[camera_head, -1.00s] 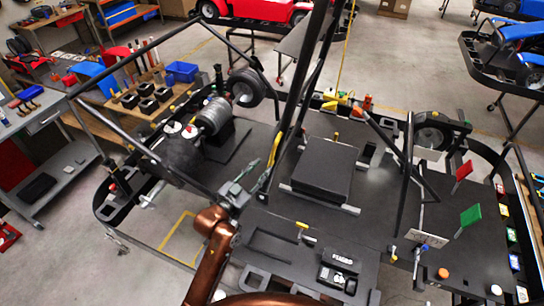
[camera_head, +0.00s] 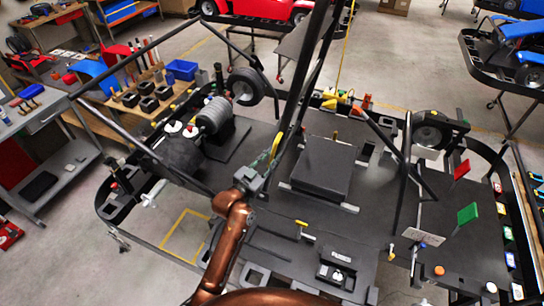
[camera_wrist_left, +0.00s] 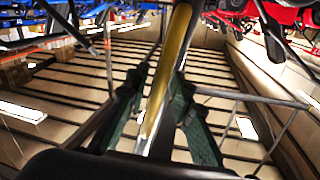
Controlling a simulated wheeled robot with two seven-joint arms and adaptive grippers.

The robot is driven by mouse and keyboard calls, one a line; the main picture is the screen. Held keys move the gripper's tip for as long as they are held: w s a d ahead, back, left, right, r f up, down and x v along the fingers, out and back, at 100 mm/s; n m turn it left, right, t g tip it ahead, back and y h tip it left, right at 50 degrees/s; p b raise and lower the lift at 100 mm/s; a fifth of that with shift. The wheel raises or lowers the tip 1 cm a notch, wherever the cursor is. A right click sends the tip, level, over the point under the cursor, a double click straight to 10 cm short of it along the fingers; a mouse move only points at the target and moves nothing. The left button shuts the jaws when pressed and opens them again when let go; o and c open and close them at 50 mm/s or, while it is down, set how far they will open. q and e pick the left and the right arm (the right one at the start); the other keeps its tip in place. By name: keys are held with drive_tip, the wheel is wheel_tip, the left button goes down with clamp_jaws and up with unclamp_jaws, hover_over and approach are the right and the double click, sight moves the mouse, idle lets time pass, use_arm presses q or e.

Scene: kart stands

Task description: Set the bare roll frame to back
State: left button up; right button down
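The bare roll frame (camera_head: 303,90) is a set of black tubes standing over the dark kart chassis, with a yellow section (camera_head: 276,146) low on its near middle tube. My left gripper (camera_head: 268,160) is at this yellow section. In the left wrist view, a yellow and pale bar (camera_wrist_left: 168,75) runs between the two dark green fingers of my left gripper (camera_wrist_left: 160,100). The fingers look spread around the bar, with a gap on its left side; contact on the right side is unclear. My right gripper is not in view.
A black flat box (camera_head: 323,167) lies on the chassis to the right. Wheels (camera_head: 245,87) stand around the kart. A tool table (camera_head: 150,100) is behind left. Slanting frame tubes cross the space around my arm.

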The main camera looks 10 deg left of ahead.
use_arm(q)
clamp_jaws()
idle(0.5)
